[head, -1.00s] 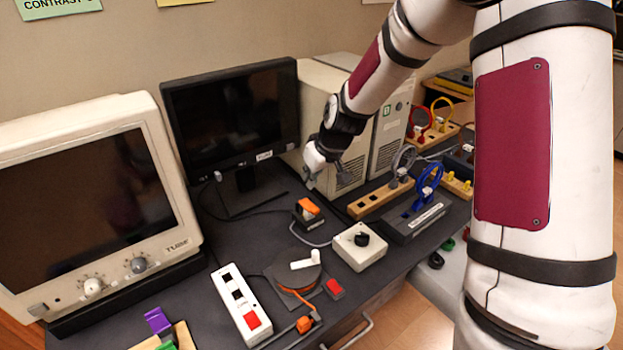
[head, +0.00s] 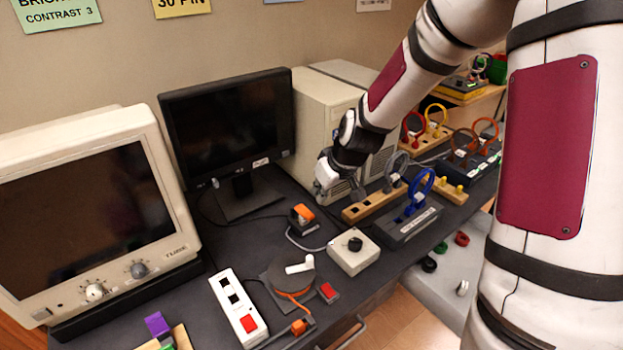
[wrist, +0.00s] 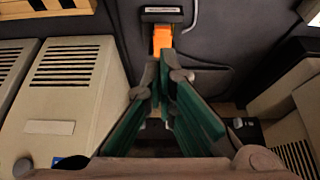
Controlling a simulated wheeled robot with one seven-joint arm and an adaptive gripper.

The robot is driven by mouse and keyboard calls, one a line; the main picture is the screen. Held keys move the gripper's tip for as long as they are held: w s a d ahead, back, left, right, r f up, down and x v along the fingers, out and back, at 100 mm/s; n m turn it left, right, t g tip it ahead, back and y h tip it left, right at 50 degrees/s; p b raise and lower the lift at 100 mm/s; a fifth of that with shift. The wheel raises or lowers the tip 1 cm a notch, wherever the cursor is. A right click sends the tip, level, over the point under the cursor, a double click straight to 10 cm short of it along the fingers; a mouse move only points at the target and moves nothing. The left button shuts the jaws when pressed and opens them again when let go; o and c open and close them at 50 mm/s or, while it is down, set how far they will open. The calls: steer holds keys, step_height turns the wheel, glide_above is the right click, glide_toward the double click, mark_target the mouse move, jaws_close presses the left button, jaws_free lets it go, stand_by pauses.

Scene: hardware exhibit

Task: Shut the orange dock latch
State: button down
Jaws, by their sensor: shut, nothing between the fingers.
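The orange dock latch (head: 304,213) sits on a small black dock (head: 301,227) on the dark bench, in front of the black monitor. In the wrist view the latch (wrist: 162,37) is an orange bar that sticks out from the black dock (wrist: 161,15) toward my fingertips. My gripper (wrist: 164,72) is shut and empty, its fingertips just below the orange bar in that picture; I cannot tell whether they touch it. In the head view my gripper (head: 326,191) is low, right of and behind the latch, its fingers partly hard to see.
A beige computer case (head: 315,110) stands close behind my gripper. A wooden rack with a grey ring (head: 375,207) and a blue-ring block (head: 408,222) lie to the right.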

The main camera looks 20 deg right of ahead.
steer(key=shift+s+d+f, duration=0.25)
steer(key=shift+s+f, duration=0.05)
steer(key=shift+s, duration=0.45)
steer(key=shift+s+d+f, duration=0.2)
steer(key=shift+s+f, duration=0.05)
steer(key=shift+s, duration=0.45)
